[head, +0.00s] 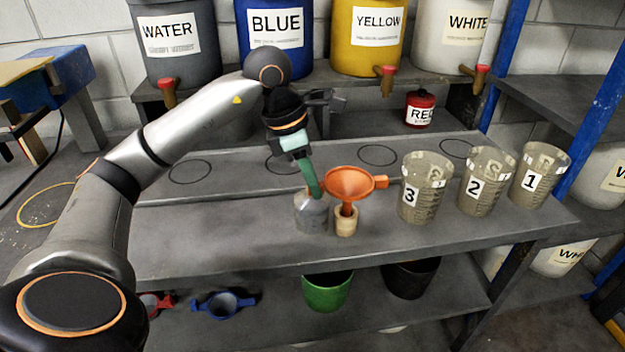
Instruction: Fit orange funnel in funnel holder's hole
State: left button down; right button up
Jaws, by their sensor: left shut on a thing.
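The orange funnel (350,182) is upright above the front part of the grey bench, its wide mouth up and a tab on its right side. My left gripper (315,187) has green fingers that reach down to the funnel's left rim and are shut on it. A small tan cylinder (346,226), which looks like the funnel holder, stands on the bench directly below. The funnel's spout overlaps its top; I cannot tell whether the tip is inside the hole or just above it. The hole is hidden by the spout. My right gripper is not in view.
A grey translucent jar (311,214) stands close left of the tan cylinder. Clear cups numbered 3 (425,190), 2 (486,183) and 1 (539,178) stand to the right. A red can (420,110) is behind. The bench (210,235) is clear at left.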

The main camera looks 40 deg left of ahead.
pick_arm(q)
jog(key=shift+r, duration=0.1)
dwell(0.6)
jog(key=shift+r+p, duration=0.95)
jog(key=shift+p, duration=0.15)
jog(key=shift+f+b, duration=0.95)
jog(key=shift+f, duration=0.2)
dwell(0.7)
jog(key=shift+r+p, duration=0.25)
jog(key=shift+p, duration=0.05)
jog(key=shift+r+p, duration=0.75)
jog(key=shift+r, duration=0.15)
jog(key=shift+f+b, duration=0.9)
jog(key=shift+f, duration=0.2)
dwell(1.0)
jog(key=shift+r, duration=0.1)
dwell(0.4)
